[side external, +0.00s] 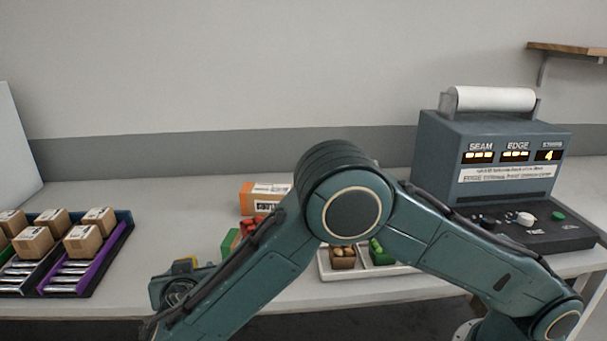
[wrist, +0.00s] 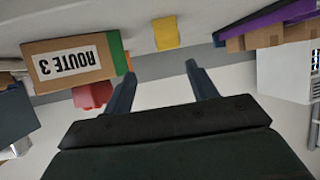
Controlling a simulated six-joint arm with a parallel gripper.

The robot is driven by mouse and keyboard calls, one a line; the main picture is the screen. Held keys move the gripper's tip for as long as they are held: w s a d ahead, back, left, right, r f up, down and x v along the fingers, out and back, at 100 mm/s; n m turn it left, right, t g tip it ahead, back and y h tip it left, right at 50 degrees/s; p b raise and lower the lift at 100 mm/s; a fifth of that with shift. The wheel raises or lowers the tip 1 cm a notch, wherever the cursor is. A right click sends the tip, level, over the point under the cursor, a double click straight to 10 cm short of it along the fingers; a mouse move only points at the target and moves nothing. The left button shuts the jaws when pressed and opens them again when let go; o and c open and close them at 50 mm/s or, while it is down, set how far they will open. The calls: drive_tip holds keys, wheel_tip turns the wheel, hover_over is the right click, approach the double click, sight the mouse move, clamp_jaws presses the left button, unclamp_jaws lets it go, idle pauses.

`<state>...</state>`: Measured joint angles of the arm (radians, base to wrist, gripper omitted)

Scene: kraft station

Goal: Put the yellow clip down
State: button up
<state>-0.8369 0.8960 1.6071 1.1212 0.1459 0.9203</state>
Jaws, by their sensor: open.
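The yellow clip (wrist: 166,33) shows in the wrist view as a small yellow block beyond my fingertips, seemingly on the pale bench top. It is apart from both fingers. My gripper (wrist: 160,82) is open, with nothing between its two dark fingers. In the side view the gripper end of my arm is low at the left, over the front of the bench, and its fingers cannot be made out. A small yellow patch (side external: 184,264) shows there beside my wrist; I cannot tell whether it is the clip.
A ROUTE 3 carton (wrist: 68,63) with a green end and a red item (wrist: 92,95) are beside my fingers, upside down. A purple-edged rack (side external: 118,245) with small cartons is at left. A white tray (side external: 400,270) and a grey machine (side external: 470,160) are at right.

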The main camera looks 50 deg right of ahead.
drive_tip(key=s+d+r+n+g+y, duration=0.1)
drive_tip(key=s+d+r+g+y, duration=0.1)
drive_tip(key=s+d+r, duration=0.45)
drive_tip(key=s+d+r+g+y, duration=0.1)
drive_tip(key=s+d+r+g, duration=0.15)
drive_tip(key=d+r, duration=0.7)
drive_tip(key=s+d+n+y, duration=0.2)
drive_tip(key=s+d, duration=0.1)
drive_tip(key=s, duration=0.9)
drive_tip(key=s+d+r+n+y, duration=0.1)
drive_tip(key=s+d+n+y, duration=0.1)
drive_tip(key=s, duration=1.1)
drive_tip(key=shift+s+d+n+g, duration=0.25)
drive_tip(key=shift+d+n+g, duration=0.1)
drive_tip(key=shift+d+n, duration=0.6)
drive_tip(key=shift+d, duration=0.1)
drive_tip(key=shift+c, duration=1.3)
